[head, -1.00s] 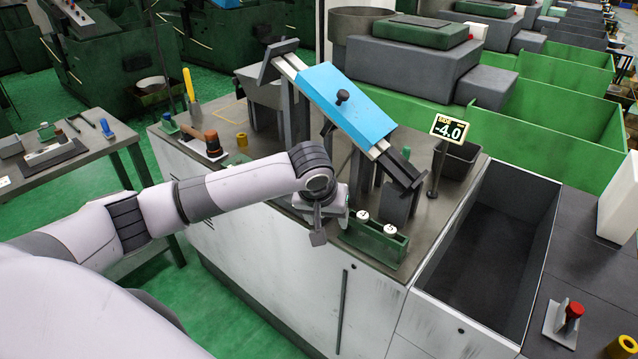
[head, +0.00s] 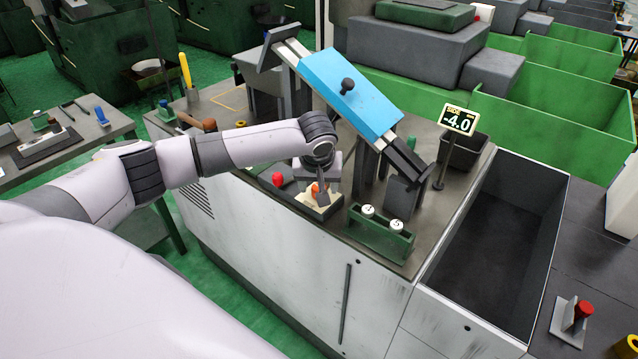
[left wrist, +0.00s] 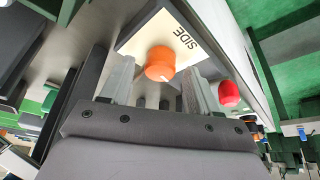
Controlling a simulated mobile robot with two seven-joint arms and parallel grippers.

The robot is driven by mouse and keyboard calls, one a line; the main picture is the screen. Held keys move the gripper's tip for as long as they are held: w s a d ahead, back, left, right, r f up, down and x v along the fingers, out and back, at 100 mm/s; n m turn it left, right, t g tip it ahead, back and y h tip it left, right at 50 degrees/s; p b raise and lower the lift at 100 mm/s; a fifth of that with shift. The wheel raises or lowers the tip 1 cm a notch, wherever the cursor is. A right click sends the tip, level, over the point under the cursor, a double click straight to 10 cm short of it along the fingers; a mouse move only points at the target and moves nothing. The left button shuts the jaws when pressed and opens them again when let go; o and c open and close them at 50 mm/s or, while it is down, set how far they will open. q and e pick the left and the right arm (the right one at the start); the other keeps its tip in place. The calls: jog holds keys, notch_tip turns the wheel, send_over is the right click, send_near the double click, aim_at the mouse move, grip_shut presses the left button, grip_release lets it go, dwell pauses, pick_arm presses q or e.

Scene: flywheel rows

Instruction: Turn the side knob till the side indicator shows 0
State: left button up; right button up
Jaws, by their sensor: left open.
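The side indicator (head: 459,120) is a small sign on a post in the head view and reads -4.0. The side knob (left wrist: 160,63) is orange with a pale mark and sits on a cream plate (left wrist: 150,32) lettered SIDE in the left wrist view. In the head view the knob (head: 314,189) is partly hidden by my left gripper (head: 322,186). In the left wrist view my left gripper (left wrist: 155,85) is open, with its two fingers on either side of the knob. I cannot tell whether they touch it. My right gripper is not in view.
A red knob or button (left wrist: 229,93) stands close beside the plate. A green holder (head: 380,236) with two white-topped pieces stands to the right on the machine top. A blue sloped chute (head: 350,92) rises behind. A deep grey bin (head: 500,255) is at the right.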

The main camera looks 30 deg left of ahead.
pick_arm(q)
jog(key=shift+w+f, duration=0.1)
jog(key=shift+f, duration=0.2)
jog(key=c, duration=1)
jog(key=shift+a+m, duration=0.1)
jog(key=shift+m, duration=0.2)
